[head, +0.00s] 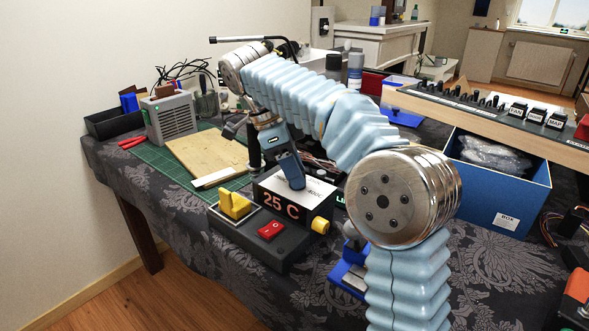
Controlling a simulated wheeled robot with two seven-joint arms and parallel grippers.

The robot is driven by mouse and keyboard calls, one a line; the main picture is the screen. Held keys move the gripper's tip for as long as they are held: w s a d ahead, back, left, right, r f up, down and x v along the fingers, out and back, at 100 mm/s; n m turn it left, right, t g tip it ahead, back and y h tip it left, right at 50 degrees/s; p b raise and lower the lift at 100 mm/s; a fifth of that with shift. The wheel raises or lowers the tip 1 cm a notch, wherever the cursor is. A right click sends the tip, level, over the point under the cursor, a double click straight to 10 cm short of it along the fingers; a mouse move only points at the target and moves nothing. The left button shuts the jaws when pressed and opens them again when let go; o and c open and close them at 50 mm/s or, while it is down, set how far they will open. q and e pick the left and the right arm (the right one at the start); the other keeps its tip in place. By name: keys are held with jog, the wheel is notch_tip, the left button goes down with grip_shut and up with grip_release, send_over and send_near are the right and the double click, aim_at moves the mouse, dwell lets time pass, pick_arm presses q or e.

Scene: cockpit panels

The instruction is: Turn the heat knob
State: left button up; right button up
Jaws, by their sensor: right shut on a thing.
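The heating station (247,240) is a dark box on the cloth-covered table. Its front display (282,205) reads 25 C. A yellow round part (320,225) sticks out at the station's right front corner, apart from the fingers. My left gripper is not in view.
A red rocker switch (271,230) and a yellow holder (235,205) sit on the station's front. Behind are a wooden board (205,157) on a green mat and a grey fan box (171,118). At right are a blue box (500,188) and a switch panel (487,112).

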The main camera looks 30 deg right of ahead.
jog(key=shift+m, duration=0.4)
jog(key=o, duration=1)
jog(key=shift+o, duration=0.2)
jog(key=shift+r, duration=0.1)
